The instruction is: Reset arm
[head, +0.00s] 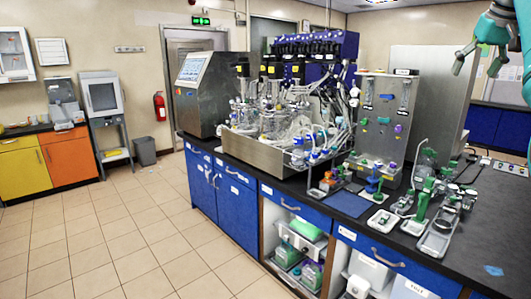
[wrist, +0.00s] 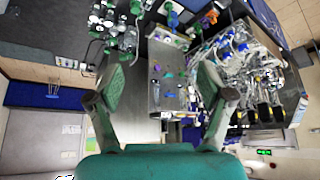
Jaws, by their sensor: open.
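My gripper (head: 478,62) hangs in the air at the upper right of the head view, above and to the right of the bench. In the wrist view my gripper (wrist: 160,88) shows its two fingers spread wide apart with nothing between them. The wrist view looks past the fingers onto the bench, which appears upside down. Part of my teal arm is at the right edge of the head view.
The dark bench top (head: 490,235) carries a metal control panel (head: 382,130), glass bioreactor vessels (head: 275,110) and several small trays of green-topped parts (head: 440,225). A blue mat (head: 348,203) lies near the front edge.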

